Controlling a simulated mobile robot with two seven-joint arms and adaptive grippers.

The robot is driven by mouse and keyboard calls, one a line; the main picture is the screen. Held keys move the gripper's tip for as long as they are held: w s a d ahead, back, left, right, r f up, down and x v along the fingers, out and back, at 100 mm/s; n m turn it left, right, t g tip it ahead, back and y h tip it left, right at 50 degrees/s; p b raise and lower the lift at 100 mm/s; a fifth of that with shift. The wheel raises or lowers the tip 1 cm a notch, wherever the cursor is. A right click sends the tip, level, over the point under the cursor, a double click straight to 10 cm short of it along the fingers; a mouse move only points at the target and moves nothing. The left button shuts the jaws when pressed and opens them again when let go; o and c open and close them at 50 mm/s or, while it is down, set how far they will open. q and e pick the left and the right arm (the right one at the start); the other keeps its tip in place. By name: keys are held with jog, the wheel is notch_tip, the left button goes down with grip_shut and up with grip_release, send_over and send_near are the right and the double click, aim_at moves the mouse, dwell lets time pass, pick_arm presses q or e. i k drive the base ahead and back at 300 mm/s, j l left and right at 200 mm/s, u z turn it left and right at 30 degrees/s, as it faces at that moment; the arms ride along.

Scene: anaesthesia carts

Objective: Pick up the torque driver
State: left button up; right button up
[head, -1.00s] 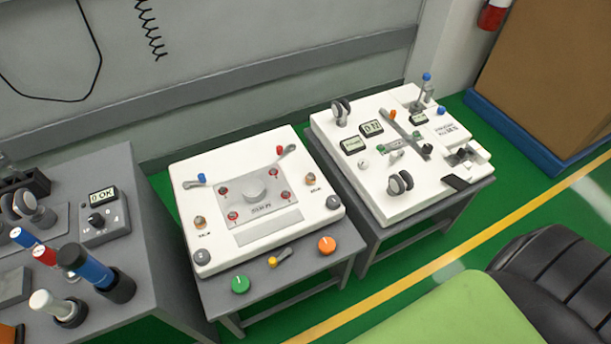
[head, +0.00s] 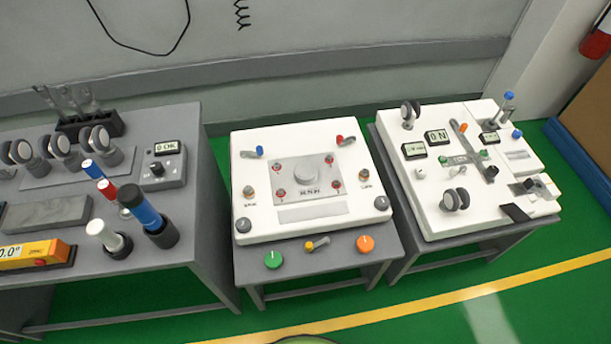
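Several upright tools stand on the grey bench at the left in the head view. The largest has a thick blue handle (head: 139,206) with a black top, and stands tilted in a dark round holder (head: 161,235). Beside it a white-handled tool (head: 101,233) stands in another dark holder. Behind them are slimmer handles, one red (head: 106,189) and one blue with a white band (head: 92,168). No label shows which of these is the torque driver. Neither of my grippers is in view.
The grey bench (head: 100,264) also bears a yellow gauge (head: 28,254), a display box reading OK (head: 162,165) and several round grey clamps. To its right stand a white panel (head: 262,221) and a second white panel (head: 437,218) on grey tables. Green floor is open in front.

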aim_at(131, 196)
jog(key=u, duration=1.3)
